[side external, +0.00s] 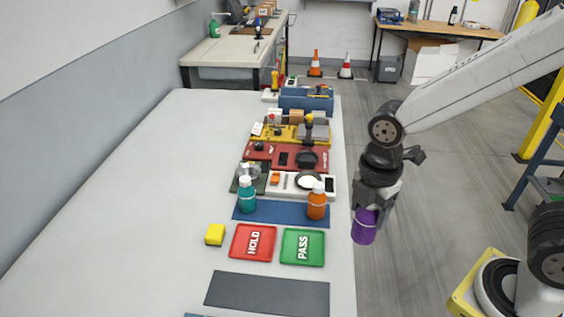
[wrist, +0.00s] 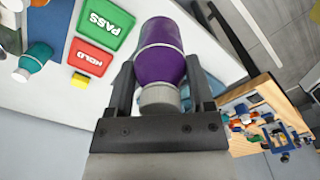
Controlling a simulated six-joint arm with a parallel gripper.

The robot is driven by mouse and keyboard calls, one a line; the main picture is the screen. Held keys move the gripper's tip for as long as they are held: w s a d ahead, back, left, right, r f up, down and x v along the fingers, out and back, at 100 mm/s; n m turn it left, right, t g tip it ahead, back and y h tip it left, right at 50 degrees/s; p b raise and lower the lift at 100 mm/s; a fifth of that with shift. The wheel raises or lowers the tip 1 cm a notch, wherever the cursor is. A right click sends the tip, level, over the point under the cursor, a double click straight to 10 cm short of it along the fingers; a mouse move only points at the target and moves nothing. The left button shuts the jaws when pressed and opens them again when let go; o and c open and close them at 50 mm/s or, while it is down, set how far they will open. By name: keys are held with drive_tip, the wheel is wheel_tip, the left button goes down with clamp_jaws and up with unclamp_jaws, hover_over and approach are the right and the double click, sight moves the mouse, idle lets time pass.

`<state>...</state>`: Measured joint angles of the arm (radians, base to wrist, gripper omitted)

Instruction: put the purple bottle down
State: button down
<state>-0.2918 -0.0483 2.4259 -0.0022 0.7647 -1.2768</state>
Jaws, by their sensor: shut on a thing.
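The purple bottle (side external: 364,227) hangs upright in my gripper (side external: 370,200) in the side view, beside the right edge of the white table (side external: 130,200). In the wrist view the purple bottle (wrist: 160,52) lies between the two fingers of my gripper (wrist: 160,68), its pale cap toward the palm. My gripper is shut on it. A teal bottle (side external: 246,196) and an orange bottle (side external: 317,203) stand on a dark blue mat (side external: 280,214). The bottle's underside is not visible.
A red HOLD tray (side external: 253,242), a green PASS tray (side external: 303,247) and a yellow block (side external: 215,234) are nearby on the table. A bare dark grey mat (side external: 267,293) lies in front. Several kits line the table's far right. Its left half is clear.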

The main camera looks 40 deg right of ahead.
drive_tip(key=shift+s+a+f, duration=0.1)
drive_tip(key=shift+s+a, duration=0.1)
drive_tip(key=shift+s, duration=0.4)
drive_tip(key=shift+w, duration=0.1)
drive_tip(key=w+a+f, duration=0.2)
drive_tip(key=w+f, duration=0.2)
drive_tip(key=w, duration=0.5)
hover_over(303, 247)
drive_tip(key=shift+s+f, duration=0.15)
drive_tip(key=shift+f, duration=1.2)
drive_tip(key=shift+s+f, duration=0.1)
drive_tip(key=shift+f, duration=1.25)
drive_tip(key=shift+w+f, duration=0.15)
drive_tip(key=shift+f, duration=0.8)
drive_tip(key=shift+w+f, duration=0.1)
drive_tip(key=shift+f, duration=0.8)
